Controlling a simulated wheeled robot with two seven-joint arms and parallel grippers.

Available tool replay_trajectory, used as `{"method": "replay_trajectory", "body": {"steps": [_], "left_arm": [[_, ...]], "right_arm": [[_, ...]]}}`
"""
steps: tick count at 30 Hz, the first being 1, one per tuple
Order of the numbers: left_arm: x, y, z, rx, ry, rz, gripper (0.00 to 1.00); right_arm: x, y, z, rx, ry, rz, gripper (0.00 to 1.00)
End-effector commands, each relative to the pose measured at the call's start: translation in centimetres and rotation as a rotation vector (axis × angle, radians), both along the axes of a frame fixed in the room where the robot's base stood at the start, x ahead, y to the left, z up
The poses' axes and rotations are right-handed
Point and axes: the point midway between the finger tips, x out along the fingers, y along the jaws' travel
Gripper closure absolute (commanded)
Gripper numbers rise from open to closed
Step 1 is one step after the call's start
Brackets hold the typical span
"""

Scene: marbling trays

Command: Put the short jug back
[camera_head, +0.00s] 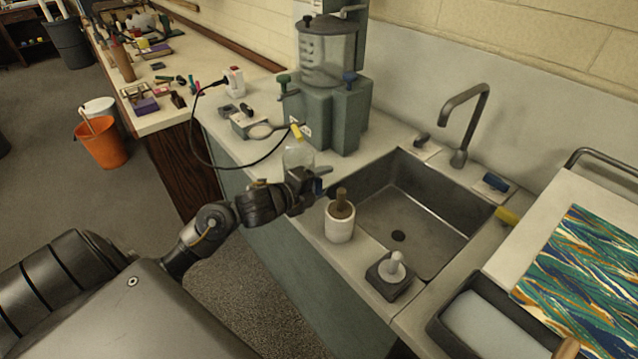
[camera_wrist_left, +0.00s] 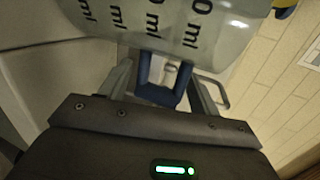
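A clear short jug (camera_head: 298,156) stands on the counter left of the sink, with the grey machine behind it. In the left wrist view its clear wall (camera_wrist_left: 170,25) with black ml marks fills the top. Its blue handle (camera_wrist_left: 160,88) lies between the two fingers of my left gripper (camera_wrist_left: 162,84). The fingers stand apart, with small gaps beside the handle; I see no clear grip. In the head view my left gripper (camera_head: 312,182) is just in front of the jug and hides its lower part. My right gripper is not in view.
A white pot (camera_head: 340,228) with a brown handle stands just right of my left gripper, by the sink (camera_head: 405,205). A grey machine (camera_head: 330,105) and a black cable (camera_head: 207,160) are behind. A dark tray (camera_head: 445,325) and a marbled sheet (camera_head: 580,270) lie to the right.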

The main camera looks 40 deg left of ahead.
Motion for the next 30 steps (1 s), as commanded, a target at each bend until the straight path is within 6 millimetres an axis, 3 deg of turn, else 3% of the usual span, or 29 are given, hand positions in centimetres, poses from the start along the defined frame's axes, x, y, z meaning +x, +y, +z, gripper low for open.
{"method": "replay_trajectory", "body": {"steps": [3,14,30], "left_arm": [[0.0,0.0,0.0,0.0,0.0,0.0,0.23],[-0.5,0.1,0.2,0.002,0.001,0.0,0.23],[-9.7,1.8,3.1,0.001,0.003,0.0,0.23]], "right_arm": [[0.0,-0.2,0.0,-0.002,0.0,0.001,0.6],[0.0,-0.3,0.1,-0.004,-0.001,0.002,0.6],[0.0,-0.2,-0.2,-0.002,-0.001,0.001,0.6]]}}
